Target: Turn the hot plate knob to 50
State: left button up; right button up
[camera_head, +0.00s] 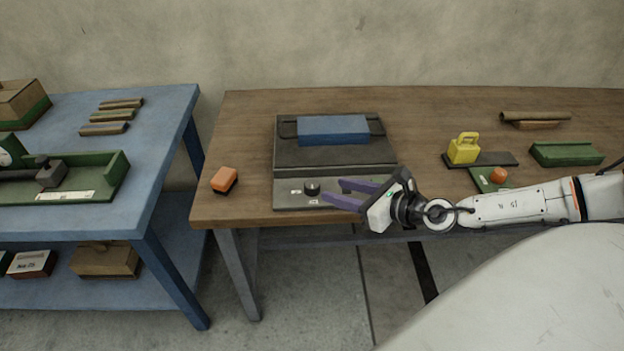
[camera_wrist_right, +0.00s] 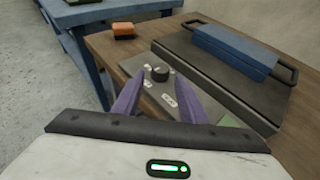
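The hot plate (camera_head: 345,155) is a dark slab on the wooden table, with a lighter control panel along its front edge. A black round knob (camera_head: 312,188) sits on that panel among small white labels; it also shows in the right wrist view (camera_wrist_right: 160,74). The label numbers are too small to read. My right gripper (camera_head: 333,191) has purple fingers, spread apart and empty, pointing left toward the knob. In the right wrist view the fingertips (camera_wrist_right: 160,84) are on either side of the knob's line, a little short of it. My left gripper is not in view.
A blue block (camera_head: 333,130) lies on the hot plate by a bar handle. An orange block (camera_head: 224,180) sits left of the plate. A yellow weight (camera_head: 463,148) and green blocks are to the right. A blue table (camera_head: 165,150) stands at the left.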

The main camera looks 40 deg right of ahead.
aim_at(312, 184)
jog(key=shift+w+d+f, duration=0.1)
jog(key=shift+w+d, duration=0.05)
jog(key=shift+w, duration=0.1)
jog(key=p+x, duration=0.1)
jog(key=x, duration=0.8)
jog(key=shift+w+a+f, duration=0.25)
jog(key=shift+w, duration=0.05)
jog(key=shift+c, duration=0.5)
jog(key=c, duration=0.7)
